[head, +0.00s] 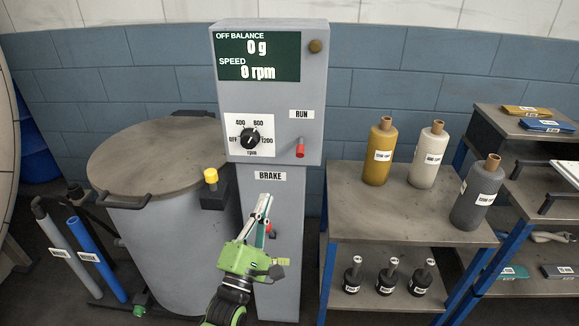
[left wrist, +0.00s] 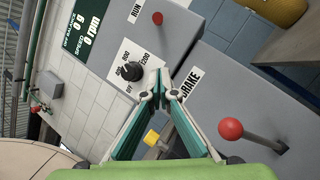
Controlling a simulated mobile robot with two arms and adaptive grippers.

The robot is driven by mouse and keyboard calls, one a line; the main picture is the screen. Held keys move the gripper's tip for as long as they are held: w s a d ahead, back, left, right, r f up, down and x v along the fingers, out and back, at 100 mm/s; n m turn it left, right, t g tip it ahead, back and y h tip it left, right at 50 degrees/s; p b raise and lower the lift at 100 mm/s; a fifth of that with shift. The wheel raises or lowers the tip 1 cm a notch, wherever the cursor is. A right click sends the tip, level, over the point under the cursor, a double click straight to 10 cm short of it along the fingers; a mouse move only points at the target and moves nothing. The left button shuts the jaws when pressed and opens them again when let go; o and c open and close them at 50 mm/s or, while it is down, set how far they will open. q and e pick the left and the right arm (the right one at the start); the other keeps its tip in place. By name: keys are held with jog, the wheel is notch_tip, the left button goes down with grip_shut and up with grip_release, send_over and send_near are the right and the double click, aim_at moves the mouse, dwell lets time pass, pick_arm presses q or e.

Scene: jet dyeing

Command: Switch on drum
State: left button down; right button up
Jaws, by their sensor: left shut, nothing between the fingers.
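The grey control box (head: 268,95) stands beside the lidded drum (head: 170,235). Its display (head: 258,57) reads off balance 0 g and speed 0 rpm. Below it is a black rpm dial (head: 250,139); its exact setting is hard to read. The red-tipped RUN lever (head: 300,150) hangs down at the dial's right. My left gripper (head: 264,203) is shut and empty in front of the column, just below the BRAKE label (head: 269,176). The red brake ball is mostly hidden behind it; it shows plainly in the left wrist view (left wrist: 230,129), right of the fingers. My right gripper is out of view.
A yellow knob on a dark block (head: 211,176) juts out between drum and column. A table (head: 350,212) with several bottles stands close at the right. Blue and grey pipes (head: 97,258) stand left of the drum.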

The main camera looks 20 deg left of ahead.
aim_at(300, 148)
pick_arm(q)
jog(key=w+d+r+p, duration=0.1)
jog(key=w+r, duration=0.1)
jog(key=w, duration=0.1)
jog(key=w+d+r+p, duration=0.1)
jog(key=w+r, duration=0.1)
jog(key=w, duration=0.1)
jog(key=w+d+r+p, duration=0.1)
jog(key=w+r, duration=0.1)
jog(key=w, duration=0.1)
jog(key=shift+w+r, duration=0.15)
jog(key=shift+r, duration=0.05)
dwell(0.3)
jog(key=shift+p, duration=0.35)
